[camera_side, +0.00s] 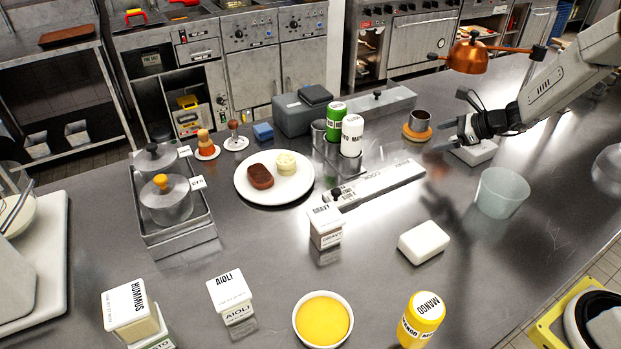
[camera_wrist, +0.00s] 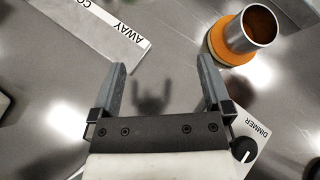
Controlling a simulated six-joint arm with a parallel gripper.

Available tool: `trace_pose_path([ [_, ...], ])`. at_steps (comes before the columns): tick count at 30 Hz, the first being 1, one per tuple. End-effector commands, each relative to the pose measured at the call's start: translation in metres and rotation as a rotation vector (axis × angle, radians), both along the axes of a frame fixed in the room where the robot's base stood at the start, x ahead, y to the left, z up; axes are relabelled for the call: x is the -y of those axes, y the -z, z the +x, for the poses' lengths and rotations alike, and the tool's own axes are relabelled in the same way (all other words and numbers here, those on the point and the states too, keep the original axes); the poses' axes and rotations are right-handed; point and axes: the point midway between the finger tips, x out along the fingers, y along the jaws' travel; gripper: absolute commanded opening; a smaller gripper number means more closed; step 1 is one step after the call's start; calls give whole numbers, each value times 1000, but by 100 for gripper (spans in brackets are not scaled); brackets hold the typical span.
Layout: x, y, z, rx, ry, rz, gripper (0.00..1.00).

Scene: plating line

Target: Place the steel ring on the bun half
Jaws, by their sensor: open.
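The steel ring (camera_side: 420,119) is a short upright metal cylinder, standing on a round orange-brown piece that looks like the bun half (camera_side: 405,133). In the wrist view the steel ring (camera_wrist: 264,24) is at the top right, with an orange-brown surface inside it, and the bun half (camera_wrist: 217,43) shows around its foot. My gripper (camera_side: 446,138) is open and empty, above the counter to the right of the ring in the side view. In the wrist view my gripper (camera_wrist: 162,64) has bare counter between its fingers, and the ring is apart from them.
A white dimmer box (camera_side: 474,154) sits below my gripper. A copper lamp (camera_side: 470,58) hangs above. A clear tub (camera_side: 502,193) stands to the right. A long labelled strip (camera_side: 380,184), a bottle rack and a plate (camera_side: 301,193) with food lie left. Open counter lies around the white block (camera_side: 424,243).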

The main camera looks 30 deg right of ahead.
Motion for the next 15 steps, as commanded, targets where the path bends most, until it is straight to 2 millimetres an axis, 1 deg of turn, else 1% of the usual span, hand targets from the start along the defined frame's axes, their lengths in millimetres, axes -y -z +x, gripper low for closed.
trace_pose_path([
  [1, -19, -3, -8, -15, -88, -62, 100],
  [3, -42, -3, -21, -38, -209, -150, 100],
  [6, -69, -5, -42, -58, -387, -278, 100],
  [9, -92, -6, -64, -67, -566, -407, 100],
  [15, -126, -11, -109, -49, -929, -666, 100],
])
